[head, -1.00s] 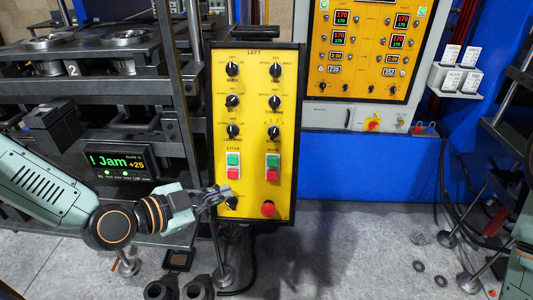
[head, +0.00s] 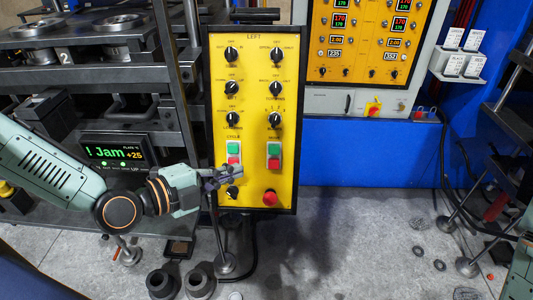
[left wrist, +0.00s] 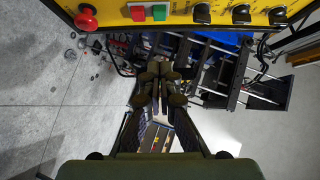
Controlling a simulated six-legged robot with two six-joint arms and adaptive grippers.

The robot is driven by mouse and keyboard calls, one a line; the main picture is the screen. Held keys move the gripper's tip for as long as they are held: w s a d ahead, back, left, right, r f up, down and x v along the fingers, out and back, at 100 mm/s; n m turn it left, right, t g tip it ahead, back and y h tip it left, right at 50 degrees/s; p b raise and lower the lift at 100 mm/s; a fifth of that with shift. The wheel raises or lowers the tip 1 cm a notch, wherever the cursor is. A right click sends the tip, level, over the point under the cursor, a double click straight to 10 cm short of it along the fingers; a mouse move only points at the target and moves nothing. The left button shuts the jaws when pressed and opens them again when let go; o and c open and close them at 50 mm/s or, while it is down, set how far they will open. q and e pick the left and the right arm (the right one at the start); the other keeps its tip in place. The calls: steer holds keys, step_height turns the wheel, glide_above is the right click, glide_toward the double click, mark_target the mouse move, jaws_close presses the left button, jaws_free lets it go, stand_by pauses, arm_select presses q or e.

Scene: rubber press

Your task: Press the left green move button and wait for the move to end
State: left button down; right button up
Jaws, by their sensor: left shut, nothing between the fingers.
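The yellow control panel (head: 254,60) marked LEFT stands upright in front of me. Its lower part has two green-over-red button pairs. The right pair holds the green move button (head: 274,149), with a red button (head: 274,163) under it. The green button also shows at the top of the left wrist view (left wrist: 160,12). My left gripper (head: 238,173) is shut and empty. In the head view its fingertips lie below the left pair's red button, lower and to the left of the green move button. Contact with the panel cannot be told. My right gripper is out of view.
A red mushroom button (head: 270,198) sits low on the panel, right of my fingertips. The left pair has its own green button (head: 234,148). A dark display (head: 115,152) reads "! Jam +25". Press plates stand at the left.

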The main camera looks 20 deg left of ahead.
arm_select(q)
steer(key=b, duration=0.4)
glide_toward(278, 150)
steer(key=shift+w+d, duration=1.8)
steer(key=shift+w+a+f, duration=0.25)
steer(key=shift+w+f, duration=0.4)
steer(key=shift+f, duration=0.2)
